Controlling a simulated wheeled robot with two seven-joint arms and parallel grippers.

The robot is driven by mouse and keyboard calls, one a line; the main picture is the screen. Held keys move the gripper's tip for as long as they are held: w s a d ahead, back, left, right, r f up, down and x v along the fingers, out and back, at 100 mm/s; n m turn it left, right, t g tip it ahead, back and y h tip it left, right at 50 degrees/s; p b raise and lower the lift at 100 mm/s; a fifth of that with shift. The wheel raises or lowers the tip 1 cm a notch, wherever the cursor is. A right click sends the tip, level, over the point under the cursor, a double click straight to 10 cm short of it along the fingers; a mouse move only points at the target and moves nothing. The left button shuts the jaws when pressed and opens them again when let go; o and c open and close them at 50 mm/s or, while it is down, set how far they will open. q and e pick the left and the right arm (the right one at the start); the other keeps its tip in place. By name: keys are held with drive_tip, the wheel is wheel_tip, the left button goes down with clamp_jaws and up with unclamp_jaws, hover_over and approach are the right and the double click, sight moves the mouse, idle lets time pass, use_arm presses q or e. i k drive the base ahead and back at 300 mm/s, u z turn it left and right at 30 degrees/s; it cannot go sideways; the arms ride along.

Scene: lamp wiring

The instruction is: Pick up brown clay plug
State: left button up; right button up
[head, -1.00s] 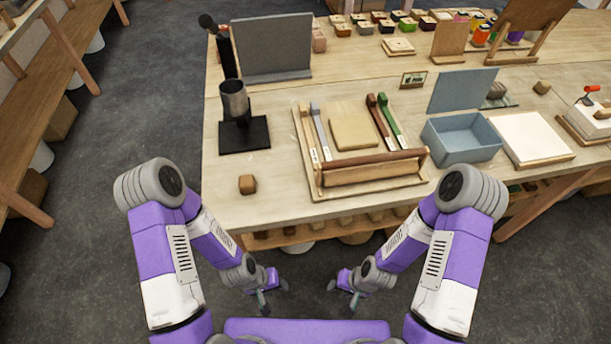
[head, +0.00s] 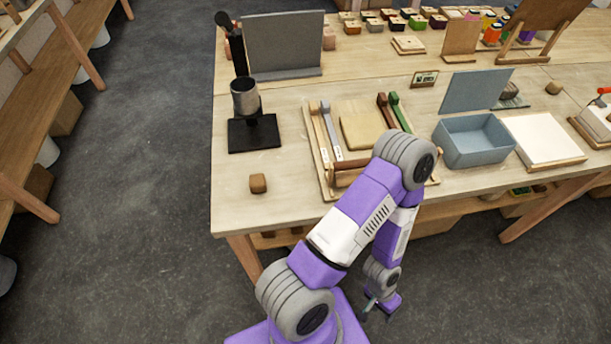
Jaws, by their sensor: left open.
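The brown clay plug (head: 258,183) is a small, rounded brown block. It sits alone on the front left part of the wooden table (head: 232,200), in front of the black stand. My left gripper (head: 372,307) hangs low in front of the table, right of and below the plug. It is well apart from the plug, open, and its fingertips are small in this view. My right gripper is not in view.
A black stand with a metal cup (head: 246,98) is behind the plug. A wooden tray (head: 312,150) with tools is to the right, partly hidden by my arm. A blue-grey box (head: 470,160) stands farther right. The table around the plug is clear.

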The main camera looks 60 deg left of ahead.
sight(257, 182)
drive_tip(key=z, duration=0.1)
drive_tip(key=k, duration=0.95)
drive_tip(key=u, duration=1.6)
